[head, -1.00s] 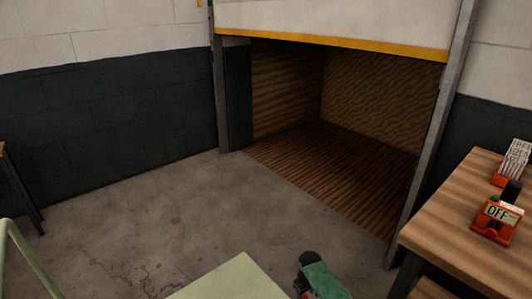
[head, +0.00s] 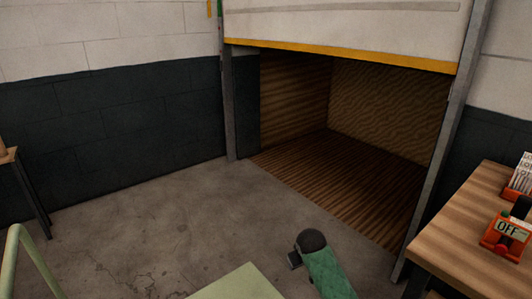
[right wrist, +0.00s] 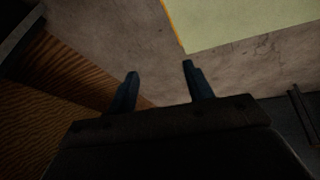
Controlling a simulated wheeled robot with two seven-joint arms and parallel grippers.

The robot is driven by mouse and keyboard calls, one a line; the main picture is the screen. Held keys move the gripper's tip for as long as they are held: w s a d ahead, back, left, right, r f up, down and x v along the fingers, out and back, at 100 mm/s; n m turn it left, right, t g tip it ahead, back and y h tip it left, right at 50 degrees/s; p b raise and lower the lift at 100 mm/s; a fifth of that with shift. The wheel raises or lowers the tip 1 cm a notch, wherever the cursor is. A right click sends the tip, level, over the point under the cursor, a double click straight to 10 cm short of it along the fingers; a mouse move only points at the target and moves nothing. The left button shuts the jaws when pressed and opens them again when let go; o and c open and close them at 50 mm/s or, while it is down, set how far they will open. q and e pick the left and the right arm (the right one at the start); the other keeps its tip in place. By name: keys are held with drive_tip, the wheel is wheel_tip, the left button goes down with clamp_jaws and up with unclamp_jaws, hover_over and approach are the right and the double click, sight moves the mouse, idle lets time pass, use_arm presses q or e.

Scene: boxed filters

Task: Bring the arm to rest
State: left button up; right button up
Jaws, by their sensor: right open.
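My right gripper (right wrist: 160,69) shows in the right wrist view with its two dark fingers spread apart. Nothing is between them. Behind the fingers lie grey floor, the wooden floor of the alcove and a pale green flat surface. In the head view, a green-sleeved, black-ended part that looks like my right arm reaches in from the bottom edge; its fingers cannot be made out there. My left gripper is in neither view.
A wooden table (head: 462,235) with a red OFF device (head: 506,232) stands at the right. A wood-lined alcove (head: 345,175) opens under a raised white shutter. A pale green flat surface (head: 240,284) is at the bottom.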

drive_tip(key=s+d+r+m+t+y+p, duration=0.15)
drive_tip(key=s+r, duration=0.35)
drive_tip(key=s, duration=0.7)
drive_tip(key=s+r+g+p, duration=0.1)
drive_tip(key=s+r+p, duration=0.3)
drive_tip(key=s, duration=0.9)
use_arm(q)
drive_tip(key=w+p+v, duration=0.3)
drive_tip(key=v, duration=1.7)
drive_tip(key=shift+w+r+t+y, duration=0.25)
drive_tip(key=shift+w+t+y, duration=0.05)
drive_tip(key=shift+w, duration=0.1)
use_arm(e)
drive_tip(key=s+f+g, duration=0.1)
drive_tip(key=s+f, duration=0.1)
drive_tip(key=s, duration=0.8)
drive_tip(key=s+f+m+g, duration=0.1)
drive_tip(key=s+f+g, duration=0.1)
drive_tip(key=s, duration=0.8)
drive_tip(key=shift+s+d+f, duration=0.15)
drive_tip(key=shift+s+f, duration=0.05)
drive_tip(key=shift+f, duration=0.3)
